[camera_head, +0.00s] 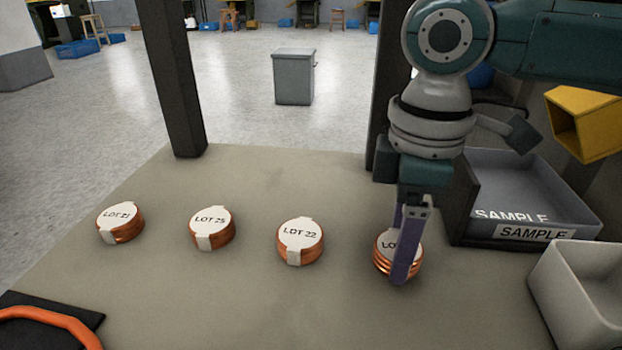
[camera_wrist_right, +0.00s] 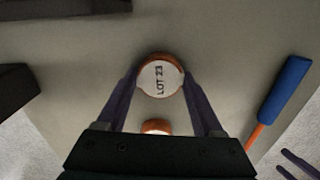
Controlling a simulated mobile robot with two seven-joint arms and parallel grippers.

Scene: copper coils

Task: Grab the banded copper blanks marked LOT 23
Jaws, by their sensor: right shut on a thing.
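Several banded copper coils with white round labels stand in a row on the table. The coil marked LOT 23 (camera_wrist_right: 160,78) sits between my right fingers in the right wrist view; in the head view it is the rightmost coil (camera_head: 382,262), its label partly hidden by a finger. My right gripper (camera_head: 403,245) points down and is shut on this coil, which appears at table level. To its left are the LOT 22 coil (camera_head: 300,242), the LOT 25 coil (camera_head: 212,228) and a coil whose label looks like LOT 21 (camera_head: 120,222).
A grey bin marked SAMPLE (camera_head: 534,233) stands at the right, with a lighter bin (camera_head: 575,300) in front. A dark post (camera_head: 172,80) rises at the table's back edge. A black pad with an orange loop (camera_head: 50,315) lies front left. The front middle is clear.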

